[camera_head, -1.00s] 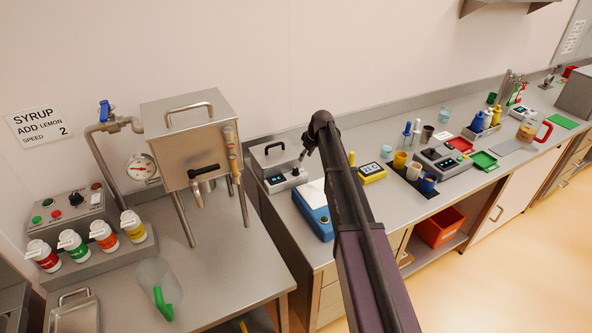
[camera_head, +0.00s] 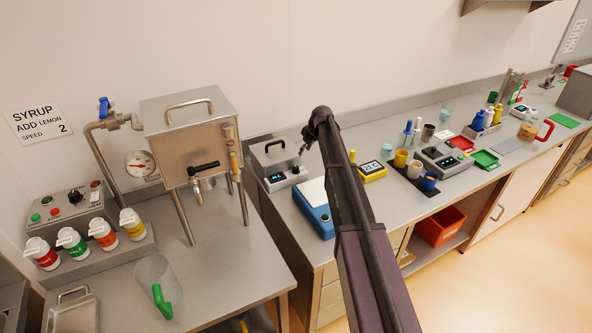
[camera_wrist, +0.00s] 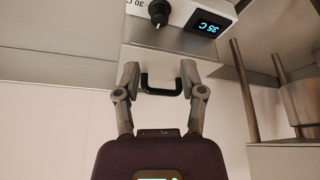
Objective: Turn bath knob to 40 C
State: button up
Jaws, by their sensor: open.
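The bath (camera_head: 272,156) is a steel box with a black lid handle and a white front panel, left of my arm in the head view. Its display (camera_wrist: 211,27) is lit and reads 35 C in the wrist view. The black bath knob (camera_wrist: 159,12) is at the top edge of that view, partly cut off, beside a printed mark of 30 C. My gripper (camera_wrist: 159,78) is open, its two fingers spread, with nothing between them touching. The lid handle (camera_wrist: 161,88) shows between the fingers in the picture. In the head view my gripper (camera_head: 304,148) is small, just above the knob's side of the bath.
A steel hopper (camera_head: 185,130) on legs stands left of the bath. A blue scale (camera_head: 316,222) is in front of it, by my arm. A yellow device (camera_head: 373,171) and several cups stand to the right.

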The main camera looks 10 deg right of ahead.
aim_at(296, 167)
jog(key=shift+b+x, duration=5.6)
jog(key=shift+x, duration=0.7)
grip_shut()
